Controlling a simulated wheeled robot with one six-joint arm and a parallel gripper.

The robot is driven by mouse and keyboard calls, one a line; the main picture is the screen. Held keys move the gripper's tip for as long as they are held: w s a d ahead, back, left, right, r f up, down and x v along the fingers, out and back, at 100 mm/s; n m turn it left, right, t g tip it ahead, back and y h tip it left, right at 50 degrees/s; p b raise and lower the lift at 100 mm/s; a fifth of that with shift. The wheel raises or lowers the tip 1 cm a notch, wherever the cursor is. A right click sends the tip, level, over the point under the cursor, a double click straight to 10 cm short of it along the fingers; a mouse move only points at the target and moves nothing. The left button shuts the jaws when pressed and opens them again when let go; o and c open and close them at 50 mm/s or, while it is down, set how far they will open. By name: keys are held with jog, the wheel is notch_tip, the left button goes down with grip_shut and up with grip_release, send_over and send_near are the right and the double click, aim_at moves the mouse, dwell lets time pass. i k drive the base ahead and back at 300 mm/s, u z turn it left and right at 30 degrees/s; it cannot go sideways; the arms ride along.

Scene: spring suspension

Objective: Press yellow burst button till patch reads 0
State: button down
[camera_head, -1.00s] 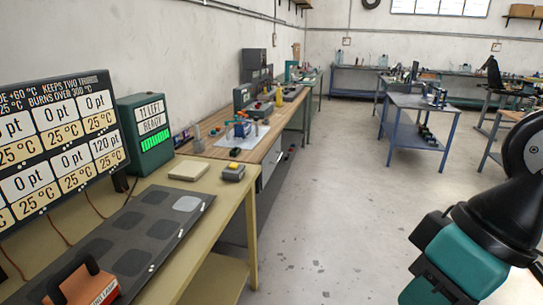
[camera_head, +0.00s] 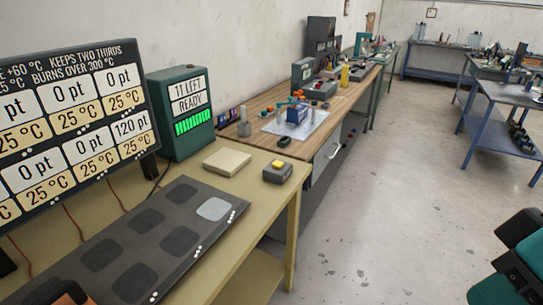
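The yellow burst button (camera_head: 278,164) sits on a small dark grey box (camera_head: 277,174) near the right edge of the yellowish bench. The dark mat (camera_head: 180,230) holds several rounded patches. One patch (camera_head: 214,209), at its far right corner, is pale grey; the others are dark. The display board (camera_head: 75,120) reads 0 pt on most visible cells and 120 pt on the lower right one, all visible temperatures 25 °C. The green box (camera_head: 184,110) reads "11 LEFT READY" with a green bar. Part of my arm, teal and black, is at the lower right; my gripper's fingertips do not show.
A pale flat block (camera_head: 227,162) lies left of the button box. A brown-handled object (camera_head: 62,294) is cut off at the lower left. A wooden workbench (camera_head: 262,150) with tools stands beyond. The floor (camera_head: 370,220) to the right is clear.

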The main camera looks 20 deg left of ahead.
aim_at(277, 164)
jog(key=u, duration=0.4)
jog(key=i, duration=0.7)
jog(key=u, duration=1)
jog(key=i, duration=0.45)
jog(key=u, duration=0.4)
